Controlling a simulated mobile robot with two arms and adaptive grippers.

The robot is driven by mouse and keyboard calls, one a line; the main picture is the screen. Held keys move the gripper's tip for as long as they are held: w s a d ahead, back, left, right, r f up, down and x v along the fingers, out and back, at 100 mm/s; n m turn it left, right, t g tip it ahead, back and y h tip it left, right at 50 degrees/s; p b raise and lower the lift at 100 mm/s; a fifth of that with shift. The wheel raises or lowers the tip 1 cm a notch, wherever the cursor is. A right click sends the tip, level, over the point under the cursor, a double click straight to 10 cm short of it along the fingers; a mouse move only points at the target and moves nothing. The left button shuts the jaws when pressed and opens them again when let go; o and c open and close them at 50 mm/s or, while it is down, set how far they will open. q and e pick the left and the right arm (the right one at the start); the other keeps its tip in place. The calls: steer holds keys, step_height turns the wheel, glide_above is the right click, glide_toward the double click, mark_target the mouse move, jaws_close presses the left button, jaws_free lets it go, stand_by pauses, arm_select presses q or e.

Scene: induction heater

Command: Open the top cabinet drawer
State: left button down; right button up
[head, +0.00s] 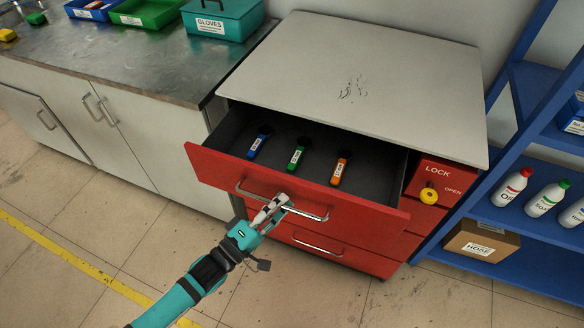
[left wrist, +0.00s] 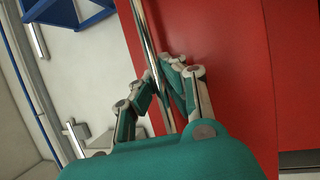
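The red cabinet with a grey top (head: 350,80) stands in the middle of the head view. Its top drawer (head: 370,197) is pulled well out, and its dark inside shows. Three labelled items lie in it: blue (head: 258,144), green (head: 297,153) and orange (head: 341,168). My left gripper (head: 274,205) is at the metal bar handle (head: 310,212) on the drawer front. In the left wrist view its fingers (left wrist: 165,90) sit on both sides of the handle bar (left wrist: 150,45), closed around it. My right gripper is in neither view.
A yellow knob (head: 429,195) marked LOCK and OPEN is right of the drawer. A blue shelf (head: 490,215) with bottles and a box (head: 481,241) stands at the right. A metal-topped counter (head: 130,60) is at the left. Floor in front is clear.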

arm_select(q)
steer(key=s+a+p, duration=0.1)
steer(key=s+a, duration=0.1)
steer(key=s, duration=0.6)
steer(key=s+a+p, duration=0.2)
steer(key=s+a, duration=0.1)
steer(key=s, duration=0.5)
steer(key=shift+s+a, duration=0.2)
steer(key=shift+r, duration=0.1)
steer(key=c, duration=1.4)
jaws_free()
steer(key=v, duration=1.2)
